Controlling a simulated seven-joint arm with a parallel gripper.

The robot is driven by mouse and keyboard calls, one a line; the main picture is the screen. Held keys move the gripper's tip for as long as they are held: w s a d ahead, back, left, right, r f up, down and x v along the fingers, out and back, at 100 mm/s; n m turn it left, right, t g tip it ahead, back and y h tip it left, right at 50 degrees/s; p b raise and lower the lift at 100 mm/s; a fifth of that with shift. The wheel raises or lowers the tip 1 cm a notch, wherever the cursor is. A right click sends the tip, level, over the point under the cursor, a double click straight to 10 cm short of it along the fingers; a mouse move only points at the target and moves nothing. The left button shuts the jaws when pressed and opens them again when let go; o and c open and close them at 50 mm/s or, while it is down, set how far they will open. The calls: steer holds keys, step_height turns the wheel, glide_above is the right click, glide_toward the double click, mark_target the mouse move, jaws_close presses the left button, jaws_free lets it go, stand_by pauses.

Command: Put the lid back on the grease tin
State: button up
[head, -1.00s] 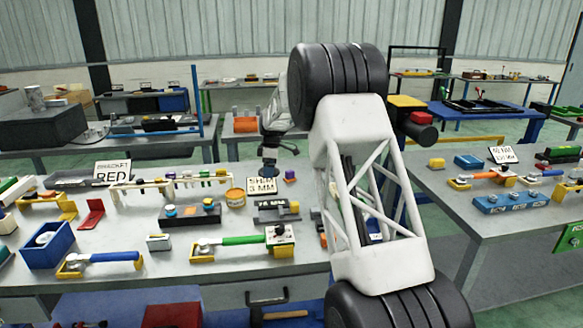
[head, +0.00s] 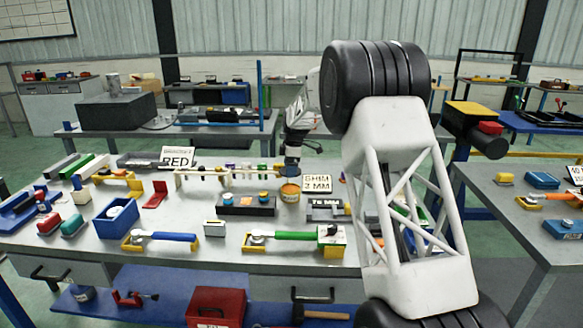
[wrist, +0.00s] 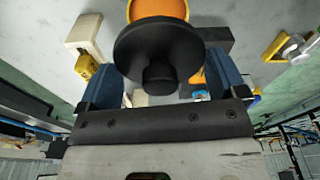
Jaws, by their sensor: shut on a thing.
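The grease tin (head: 290,193) is a short orange-yellow tin, standing open on the near bench left of the SHIM 2 MM sign. My gripper (head: 291,158) is just above it in the head view, fingers pointing down. In the wrist view, my gripper (wrist: 160,85) has its blue fingers shut on the knob of a black round lid (wrist: 155,45). The tin (wrist: 155,8) shows beyond the lid, which covers part of it. The lid appears apart from the tin, but the gap is hard to judge.
A peg rack (head: 215,172) stands behind and left of the tin. A dark block with coloured caps (head: 246,205) is to its left, and the SHIM 2 MM sign (head: 317,183) and a grey 76 MM block (head: 325,209) are to its right.

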mark_target(289, 190)
steer(key=shift+f, duration=0.2)
steer(key=shift+f, duration=3)
steer(key=shift+f, duration=0.15)
stand_by(0.6)
steer(key=o, duration=0.6)
stand_by(0.4)
steer(key=shift+r, duration=3.5)
steer(key=shift+c, duration=0.4)
